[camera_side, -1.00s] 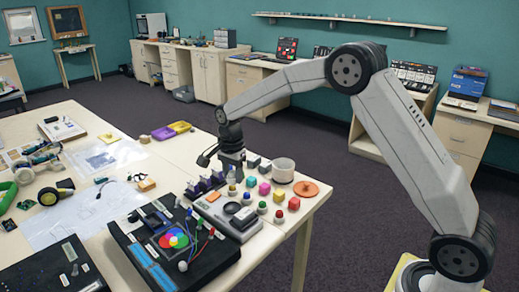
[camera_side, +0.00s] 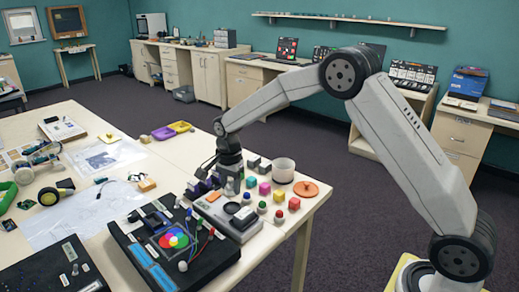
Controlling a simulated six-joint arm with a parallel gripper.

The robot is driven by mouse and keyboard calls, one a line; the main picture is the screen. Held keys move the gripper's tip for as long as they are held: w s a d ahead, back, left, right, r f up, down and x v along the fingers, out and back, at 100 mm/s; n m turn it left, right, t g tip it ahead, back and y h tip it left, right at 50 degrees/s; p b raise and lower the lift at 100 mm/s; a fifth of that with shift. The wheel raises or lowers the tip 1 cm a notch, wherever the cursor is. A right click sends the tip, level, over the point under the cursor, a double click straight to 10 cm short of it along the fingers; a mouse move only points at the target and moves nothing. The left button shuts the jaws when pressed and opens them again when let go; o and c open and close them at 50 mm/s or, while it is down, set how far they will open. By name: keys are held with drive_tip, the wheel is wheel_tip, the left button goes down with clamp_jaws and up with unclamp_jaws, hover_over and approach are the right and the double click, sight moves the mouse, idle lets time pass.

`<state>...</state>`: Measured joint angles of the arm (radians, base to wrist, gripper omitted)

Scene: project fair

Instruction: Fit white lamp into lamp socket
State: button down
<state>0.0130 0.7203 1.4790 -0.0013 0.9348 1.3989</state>
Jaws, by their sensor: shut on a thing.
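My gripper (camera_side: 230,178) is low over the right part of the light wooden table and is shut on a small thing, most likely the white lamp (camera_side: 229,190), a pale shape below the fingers. The jaws partly hide it, and contact with what lies underneath cannot be told. In front of it is a grey box (camera_side: 238,229) with an orange patch and a black round part. I cannot tell which part is the lamp socket.
Small bulbs and coloured cubes (camera_side: 265,188) stand close to the gripper's right. A black board with a colour wheel (camera_side: 173,238) lies front left.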

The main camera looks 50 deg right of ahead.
sight(233, 209)
drive_tip(key=shift+f, duration=2.1)
drive_tip(key=shift+f, duration=0.7)
idle(0.4)
drive_tip(key=shift+c, duration=0.8)
unclamp_jaws()
drive_tip(key=shift+o, duration=0.8)
drive_tip(key=shift+s+f, duration=0.1)
drive_tip(key=shift+r, duration=3.6)
